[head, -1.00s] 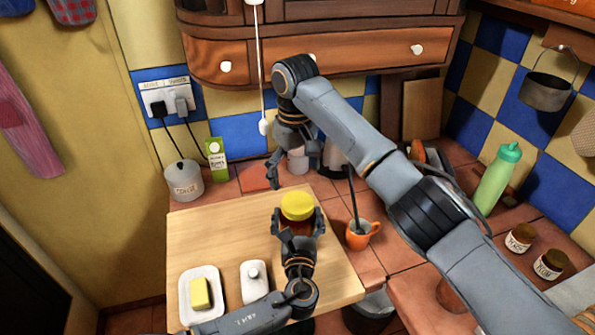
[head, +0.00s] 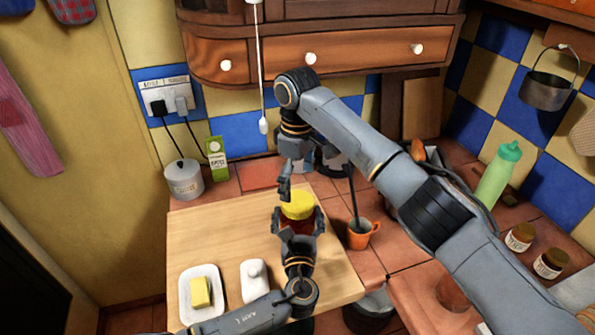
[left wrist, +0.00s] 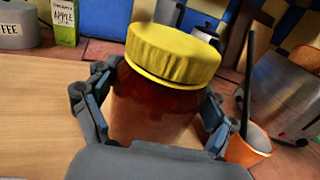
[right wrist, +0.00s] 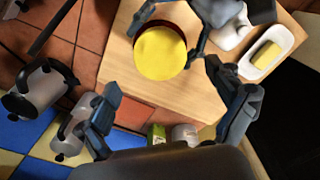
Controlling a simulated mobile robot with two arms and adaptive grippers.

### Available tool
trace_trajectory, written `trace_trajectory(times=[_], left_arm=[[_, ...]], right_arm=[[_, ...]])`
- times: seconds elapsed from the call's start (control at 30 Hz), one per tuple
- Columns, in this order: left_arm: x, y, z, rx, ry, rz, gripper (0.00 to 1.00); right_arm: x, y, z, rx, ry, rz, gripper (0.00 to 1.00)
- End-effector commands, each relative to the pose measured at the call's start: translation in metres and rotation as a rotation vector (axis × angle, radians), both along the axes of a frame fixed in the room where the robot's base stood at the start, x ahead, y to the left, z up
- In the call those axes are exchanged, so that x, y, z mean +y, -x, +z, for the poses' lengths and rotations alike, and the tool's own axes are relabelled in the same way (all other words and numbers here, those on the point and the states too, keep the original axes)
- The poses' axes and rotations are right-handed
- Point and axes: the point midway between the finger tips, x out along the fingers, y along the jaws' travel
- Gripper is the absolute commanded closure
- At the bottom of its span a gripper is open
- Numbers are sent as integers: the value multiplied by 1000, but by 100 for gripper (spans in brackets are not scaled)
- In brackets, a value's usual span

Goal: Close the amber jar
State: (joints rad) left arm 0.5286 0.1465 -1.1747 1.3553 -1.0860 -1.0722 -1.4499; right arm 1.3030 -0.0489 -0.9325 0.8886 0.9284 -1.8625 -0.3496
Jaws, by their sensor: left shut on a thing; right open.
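The amber jar (left wrist: 150,110) stands on the wooden board with a yellow lid (head: 297,205) on its top. The lid sits slightly tilted in the left wrist view (left wrist: 172,52). My left gripper (head: 298,226) is shut around the jar's body, one finger on each side. My right gripper (head: 300,178) is open and empty, above and just behind the lid. In the right wrist view the lid (right wrist: 160,53) lies beyond the open fingers of my right gripper (right wrist: 172,110). Whether the lid is threaded on cannot be told.
An orange mug (head: 359,236) with a dark stick stands right of the jar. A white butter dish (head: 203,309) and a small white container (head: 254,285) are at the board's front left. The board's (head: 210,235) left part is clear. A toaster (left wrist: 284,90) stands farther right.

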Motion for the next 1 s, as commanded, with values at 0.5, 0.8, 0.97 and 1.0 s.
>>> trace_trajectory(times=[0.5,0.8,0.97,1.0], left_arm=[[-1,0,0,0,1,-1,100],[-1,0,0,0,1,-1,100],[-1,0,0,0,1,-1,100],[-1,0,0,0,1,-1,100]], right_arm=[[0,0,-54,0,0,-1,7],[0,0,-54,0,0,-1,21],[0,0,-54,0,0,-1,54],[0,0,-54,0,0,-1,62]])
